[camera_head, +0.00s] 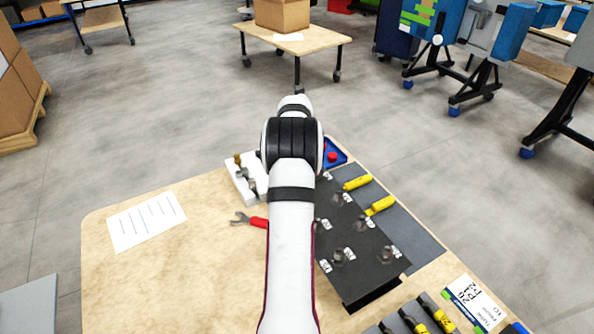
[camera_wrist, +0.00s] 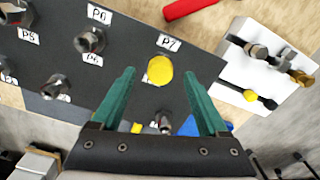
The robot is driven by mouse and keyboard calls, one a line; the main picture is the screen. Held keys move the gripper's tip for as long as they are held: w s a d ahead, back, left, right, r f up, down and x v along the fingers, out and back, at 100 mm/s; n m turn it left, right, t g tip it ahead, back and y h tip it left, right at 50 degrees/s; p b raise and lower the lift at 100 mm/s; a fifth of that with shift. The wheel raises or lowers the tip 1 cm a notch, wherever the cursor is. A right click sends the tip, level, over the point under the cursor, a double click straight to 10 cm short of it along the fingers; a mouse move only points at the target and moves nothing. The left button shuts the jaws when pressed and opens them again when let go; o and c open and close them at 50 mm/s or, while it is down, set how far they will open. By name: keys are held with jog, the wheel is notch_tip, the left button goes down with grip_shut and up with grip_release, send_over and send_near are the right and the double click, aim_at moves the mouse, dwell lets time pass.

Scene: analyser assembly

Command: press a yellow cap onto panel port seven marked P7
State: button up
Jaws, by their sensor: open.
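The panel also shows in the head view (camera_head: 365,236), partly behind my arm; my gripper and P7 are hidden there.
A white holder (camera_wrist: 232,62) with several fittings is at right. A blue tray (camera_head: 338,150) lies behind the panel. A red-handled wrench (camera_head: 250,220) and paper (camera_head: 146,221) lie left.

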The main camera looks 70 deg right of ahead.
notch_tip(320, 180, up, 14)
jog(key=shift+r, duration=0.2)
jog(key=w+a+r+n, duration=0.25)
jog(key=w+a, duration=0.25)
jog(key=a, duration=0.5)
jog(key=w+a+r+n, duration=0.1)
jog(key=w+a+n, duration=0.3)
jog(key=a, duration=0.6)
jog(key=w+a+r+n, duration=0.1)
jog(key=w+a+n, duration=0.3)
jog(key=a, duration=0.5)
jog(key=s+a+f+n+y, duration=0.1)
jog(key=s+a+n, duration=0.1)
jog(key=a, duration=0.6)
jog(key=s+a+f+n, duration=0.1)
jog(key=s+a+n, duration=0.15)
jog(key=a, duration=0.55)
jog(key=s+a+f+n, duration=0.3)
jog(key=s+a+f, duration=0.2)
jog(key=s+a, duration=0.2)
jog(key=shift+s+a+y, duration=0.15)
jog(key=shift+s+y, duration=0.25)
jog(key=shift+s, duration=0.6)
